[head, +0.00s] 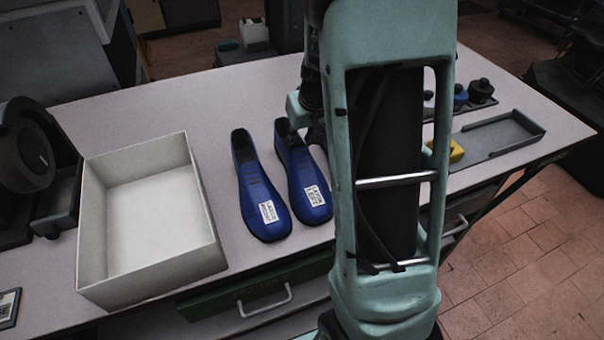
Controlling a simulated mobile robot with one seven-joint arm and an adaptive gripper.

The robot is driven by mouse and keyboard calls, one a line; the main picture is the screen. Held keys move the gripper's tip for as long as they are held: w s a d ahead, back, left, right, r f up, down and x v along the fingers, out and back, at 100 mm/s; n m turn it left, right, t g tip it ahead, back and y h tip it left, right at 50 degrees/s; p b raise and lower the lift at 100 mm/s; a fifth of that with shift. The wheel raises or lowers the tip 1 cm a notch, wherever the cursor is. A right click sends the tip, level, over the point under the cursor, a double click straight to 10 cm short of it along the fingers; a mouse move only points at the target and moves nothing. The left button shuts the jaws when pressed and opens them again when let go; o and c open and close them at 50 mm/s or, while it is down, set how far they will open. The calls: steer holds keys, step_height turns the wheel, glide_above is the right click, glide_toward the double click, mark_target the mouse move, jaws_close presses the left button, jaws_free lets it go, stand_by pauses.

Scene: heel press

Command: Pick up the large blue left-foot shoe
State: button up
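Two blue shoes stand side by side on the white table, toes toward me. The right-hand shoe (305,182) has a white label on its toe that appears to read large left. The left-hand shoe (258,190) has a similar label that appears to read large right. My gripper (298,132) is at the heel end of the right-hand shoe, mostly hidden behind my own arm. Its dark parts overlap that shoe's opening. I cannot tell whether it touches the shoe or how far its fingers are apart.
An open, empty white box (205,215) stands left of the shoes. A grey tray (500,137), a yellow block (457,151) and a rack of dark knobs (481,91) are at the right. A dark machine (25,160) is at far left. The table behind the shoes is clear.

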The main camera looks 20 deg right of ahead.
jaws_close()
steer(key=shift+r, duration=0.1)
stand_by(0.3)
